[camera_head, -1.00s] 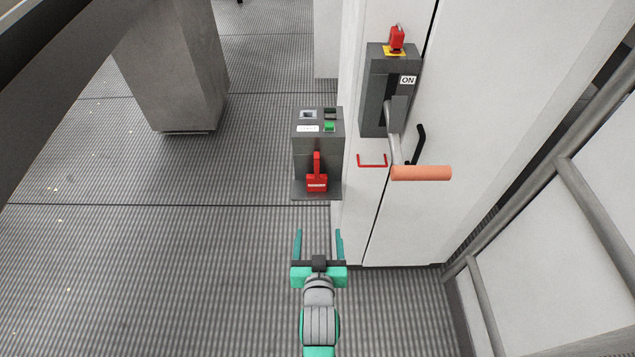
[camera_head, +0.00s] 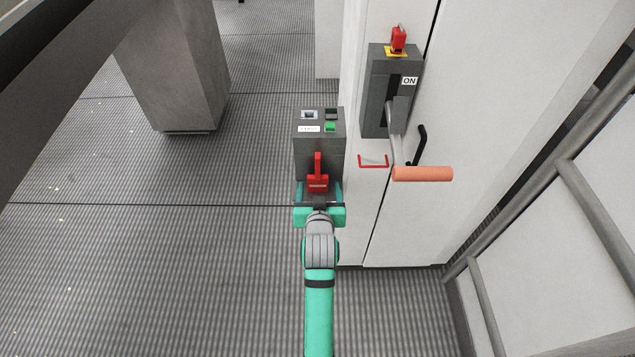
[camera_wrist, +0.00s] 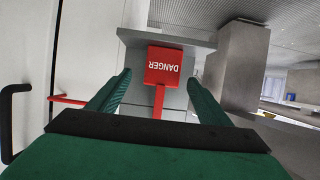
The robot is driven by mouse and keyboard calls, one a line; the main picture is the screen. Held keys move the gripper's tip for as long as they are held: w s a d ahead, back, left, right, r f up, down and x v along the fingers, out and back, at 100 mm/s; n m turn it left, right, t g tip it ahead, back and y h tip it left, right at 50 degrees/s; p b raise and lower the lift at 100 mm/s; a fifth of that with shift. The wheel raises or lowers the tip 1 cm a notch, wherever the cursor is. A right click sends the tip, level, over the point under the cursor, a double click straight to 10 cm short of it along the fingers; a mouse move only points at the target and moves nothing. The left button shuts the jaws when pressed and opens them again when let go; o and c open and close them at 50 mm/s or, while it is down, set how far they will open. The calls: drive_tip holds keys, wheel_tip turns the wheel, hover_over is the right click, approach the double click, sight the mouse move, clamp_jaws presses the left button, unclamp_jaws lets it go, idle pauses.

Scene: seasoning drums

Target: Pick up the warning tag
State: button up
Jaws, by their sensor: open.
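The warning tag (camera_head: 318,183) is red with a narrow upper strip and a wider lower part. It hangs at the front of a dark grey box (camera_head: 319,150) beside the white cabinet. In the wrist view the tag (camera_wrist: 163,67) reads DANGER upside down and lies between the fingers, with a gap on each side. My gripper (camera_head: 318,187) is open, its fingers reaching to either side of the tag's lower part. In the wrist view my gripper (camera_wrist: 158,85) holds nothing. Whether the fingers touch the box is hidden.
The white cabinet (camera_head: 385,215) stands close on the right. It carries a switch with an ON label (camera_head: 409,81), an orange lever handle (camera_head: 422,174), a red bracket (camera_head: 373,162) and a black handle (camera_head: 418,145). Grey railing is at far right.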

sight(318, 184)
drive_tip(key=shift+a+f+x, duration=0.1)
drive_tip(key=shift+f+x, duration=0.05)
drive_tip(key=shift+x, duration=1.15)
drive_tip(key=shift+a+f+x, duration=0.1)
drive_tip(key=shift+f+x, duration=0.05)
drive_tip(key=shift+x, duration=1.15)
drive_tip(key=shift+s, duration=0.1)
drive_tip(key=c, duration=1.2)
